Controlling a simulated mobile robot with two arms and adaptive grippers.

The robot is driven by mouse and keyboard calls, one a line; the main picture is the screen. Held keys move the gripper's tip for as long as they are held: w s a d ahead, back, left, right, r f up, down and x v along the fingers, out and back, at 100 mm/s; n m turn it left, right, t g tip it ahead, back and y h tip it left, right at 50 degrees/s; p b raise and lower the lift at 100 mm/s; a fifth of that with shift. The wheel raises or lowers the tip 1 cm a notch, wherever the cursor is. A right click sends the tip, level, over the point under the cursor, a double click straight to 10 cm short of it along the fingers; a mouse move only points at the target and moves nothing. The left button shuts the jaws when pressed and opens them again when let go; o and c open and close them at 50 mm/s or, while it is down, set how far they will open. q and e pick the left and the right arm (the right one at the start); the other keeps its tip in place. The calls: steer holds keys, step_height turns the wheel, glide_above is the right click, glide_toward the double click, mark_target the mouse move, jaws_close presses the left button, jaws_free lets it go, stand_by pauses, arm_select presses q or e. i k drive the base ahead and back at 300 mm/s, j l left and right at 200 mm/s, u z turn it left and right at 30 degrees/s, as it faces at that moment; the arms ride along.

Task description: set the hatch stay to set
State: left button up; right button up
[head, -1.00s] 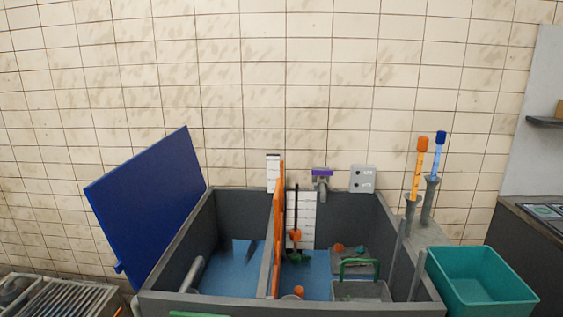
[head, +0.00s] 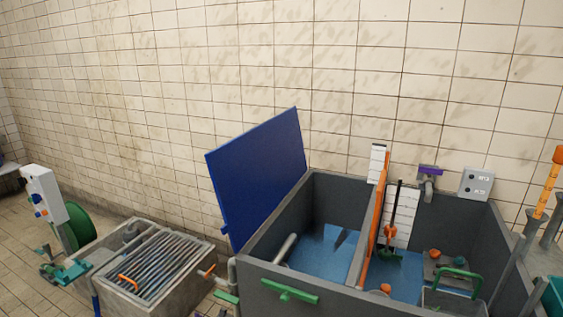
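A large blue panel (head: 256,175), which looks like the raised hatch, stands tilted open at the left side of the grey tank (head: 312,283). A small blue tab (head: 225,230) sticks out at its lower left corner. I cannot make out the hatch stay for certain. Neither of my grippers is in view.
The tank holds blue water (head: 327,247) and an orange-edged divider (head: 374,222). A green handle (head: 290,291) is on its front. A grated basin (head: 153,263) stands at left, with a white panel box (head: 44,194) and green reel (head: 79,226) beyond. Tiled floor lies between.

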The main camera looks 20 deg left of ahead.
mark_target(286, 290)
steer(key=j+z, duration=0.1)
steer(key=j, duration=0.65)
steer(key=j+z, duration=0.15)
steer(key=j, duration=0.6)
steer(key=j+z, duration=0.1)
steer(key=j, duration=0.65)
steer(key=k+j+z, duration=0.15)
steer(key=j, duration=0.6)
steer(key=j+z, duration=0.1)
steer(key=j, duration=0.6)
